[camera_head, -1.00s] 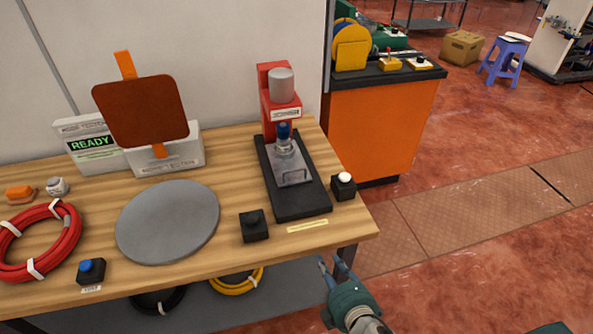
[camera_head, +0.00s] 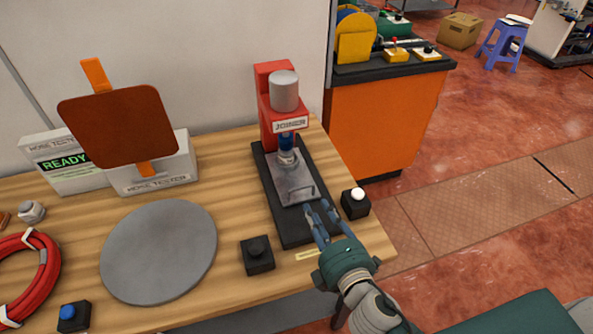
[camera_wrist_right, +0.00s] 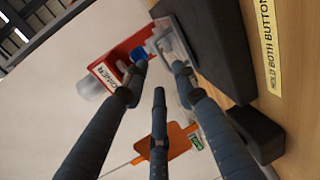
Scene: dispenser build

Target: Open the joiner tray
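The joiner (camera_head: 290,125) is a red press with a grey cylinder on a black base (camera_head: 292,232), at the right of the wooden bench. Its grey metal tray (camera_head: 291,182) lies on the base, with a small front handle (camera_head: 303,196) and a blue-topped part (camera_head: 287,146) at the back under the press head. My right gripper (camera_head: 320,213) is at the tray's front end, by the handle; contact cannot be told. In the right wrist view its fingers (camera_wrist_right: 157,85) are spread and empty, with the tray (camera_wrist_right: 177,45) just beyond them. My left gripper is not in view.
A black box with a white button (camera_head: 355,203) is just right of the gripper. A black box with a dark button (camera_head: 257,254) is left of the base. A grey disc (camera_head: 160,250), a hose tester (camera_head: 155,177) and a red hose coil (camera_head: 42,277) are further left.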

